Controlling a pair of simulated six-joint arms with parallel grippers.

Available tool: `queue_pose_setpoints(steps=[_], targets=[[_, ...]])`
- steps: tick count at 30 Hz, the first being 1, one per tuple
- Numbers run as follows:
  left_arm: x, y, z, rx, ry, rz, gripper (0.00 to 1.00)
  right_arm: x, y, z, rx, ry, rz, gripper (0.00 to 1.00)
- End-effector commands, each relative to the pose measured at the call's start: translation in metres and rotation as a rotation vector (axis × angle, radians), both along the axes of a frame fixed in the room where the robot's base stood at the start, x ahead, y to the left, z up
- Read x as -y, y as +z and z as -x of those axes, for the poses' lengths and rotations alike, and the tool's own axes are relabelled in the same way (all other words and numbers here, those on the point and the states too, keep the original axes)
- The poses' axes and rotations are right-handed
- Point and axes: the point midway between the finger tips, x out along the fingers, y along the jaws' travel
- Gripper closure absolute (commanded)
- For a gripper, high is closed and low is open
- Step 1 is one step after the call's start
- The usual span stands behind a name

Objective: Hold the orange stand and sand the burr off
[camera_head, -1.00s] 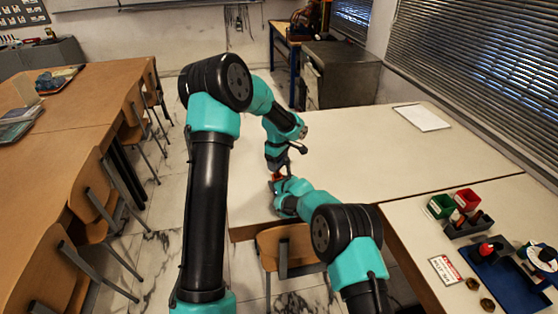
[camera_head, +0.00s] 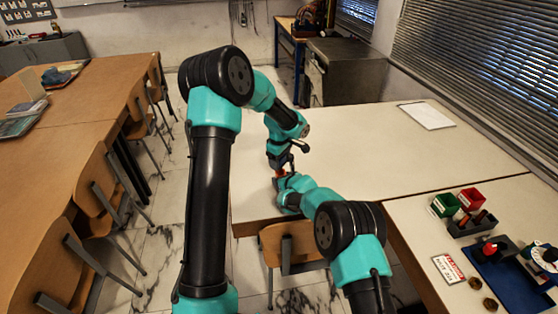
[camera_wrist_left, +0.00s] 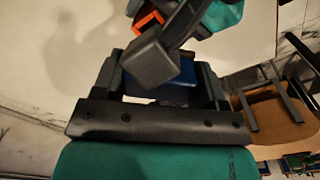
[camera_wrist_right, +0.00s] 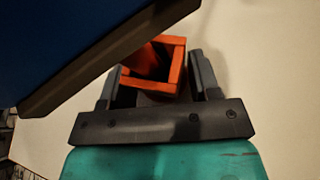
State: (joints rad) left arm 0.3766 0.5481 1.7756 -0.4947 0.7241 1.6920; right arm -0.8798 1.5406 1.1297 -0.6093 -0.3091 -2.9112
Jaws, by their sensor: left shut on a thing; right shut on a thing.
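My right gripper (camera_wrist_right: 155,88) is shut on the orange stand (camera_wrist_right: 176,62), a square, open-topped frame with a reddish piece inside it. The stand shows only as a small orange patch in the head view (camera_head: 281,174), above the white table's near left part. My left gripper (camera_wrist_left: 161,85) is shut on a blue block (camera_wrist_left: 160,94). The block also shows large at the upper left of the right wrist view (camera_wrist_right: 60,35), with a dark brown lower edge, close beside the stand. I cannot tell whether they touch. The burr cannot be made out.
The white table (camera_head: 360,150) is clear apart from a paper sheet (camera_head: 427,116). A chair (camera_head: 288,248) stands at its near edge. On the right table are a green bin (camera_head: 444,205), a red bin (camera_head: 471,199), a grey holder (camera_head: 472,223), a sign (camera_head: 448,269) and a blue tray (camera_head: 508,290).

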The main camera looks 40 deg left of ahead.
Motion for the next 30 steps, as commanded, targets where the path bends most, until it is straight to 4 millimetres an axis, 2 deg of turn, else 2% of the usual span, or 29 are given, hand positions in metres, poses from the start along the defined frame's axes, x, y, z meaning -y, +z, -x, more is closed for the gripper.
queue_pose_setpoints(steps=[1,19,30], targets=[[0.001,-0.005,0.000,-0.009,0.000,0.004,0.67,0.000,-0.001,0.000,-0.001,0.000,0.002,0.57],[-0.002,-0.006,-0.023,-0.008,0.000,0.004,0.67,0.000,-0.001,0.001,0.000,0.001,0.001,0.56],[-0.002,-0.006,-0.026,-0.006,-0.001,0.005,0.67,0.000,-0.001,0.001,0.000,0.003,0.002,0.56]])
